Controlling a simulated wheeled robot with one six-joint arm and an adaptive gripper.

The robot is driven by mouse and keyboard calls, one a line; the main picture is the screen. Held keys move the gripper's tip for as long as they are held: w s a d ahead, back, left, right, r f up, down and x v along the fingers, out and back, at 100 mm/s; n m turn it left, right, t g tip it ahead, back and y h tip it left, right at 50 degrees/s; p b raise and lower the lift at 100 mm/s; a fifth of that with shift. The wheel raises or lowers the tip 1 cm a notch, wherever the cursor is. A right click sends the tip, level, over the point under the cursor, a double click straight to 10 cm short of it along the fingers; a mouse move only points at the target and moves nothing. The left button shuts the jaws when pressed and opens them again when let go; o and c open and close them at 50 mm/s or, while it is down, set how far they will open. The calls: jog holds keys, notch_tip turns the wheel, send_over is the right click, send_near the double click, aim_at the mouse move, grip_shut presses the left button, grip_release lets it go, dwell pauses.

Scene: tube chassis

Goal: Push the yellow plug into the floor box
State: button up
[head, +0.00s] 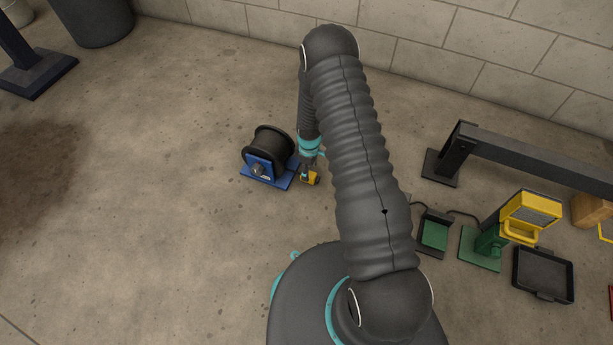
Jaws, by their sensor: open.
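The yellow plug (313,180) is low at the right side of the blue cable reel, small in the head view. My gripper (308,169) is open and points down right at the plug, with its fingers beside or around it; the exact contact is too small to tell. A low box with a green inside and a dark raised flap (434,235) lies on the floor to the right of my arm and looks like the floor box. Its socket cannot be made out, and my arm hides the floor just left of it.
The cable reel (267,156) with black cable stands left of my gripper. Right are a yellow work lamp (530,215) on a green base, a black tray (542,273) and a dark low rail (535,158). A block wall (480,45) closes the back. The left floor is open.

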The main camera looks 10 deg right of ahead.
jog(key=shift+f, duration=2.1)
